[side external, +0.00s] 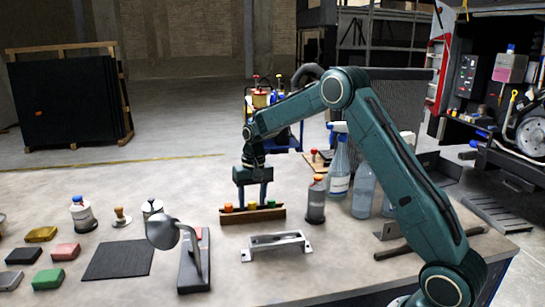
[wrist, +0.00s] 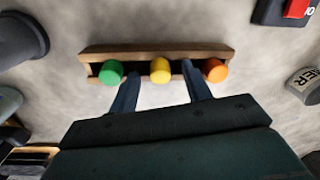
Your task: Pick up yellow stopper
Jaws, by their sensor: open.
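A yellow stopper (wrist: 160,70) sits in the middle of a wooden rack (wrist: 205,49), between a green stopper (wrist: 111,72) and an orange stopper (wrist: 215,70). My gripper (wrist: 158,88) is open, with its fingers either side of the yellow stopper in the wrist view, pointing at the gaps beside it. I cannot tell whether the fingers touch anything. In the side view the rack (side external: 270,216) stands on the table, and my gripper (side external: 252,203) is over it. The yellow stopper (side external: 252,206) shows between the fingers there.
A bottle with an orange cap (side external: 316,200) and spray bottles (side external: 340,170) stand right of the rack. A dark mat (side external: 119,260) and coloured blocks lie at the left.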

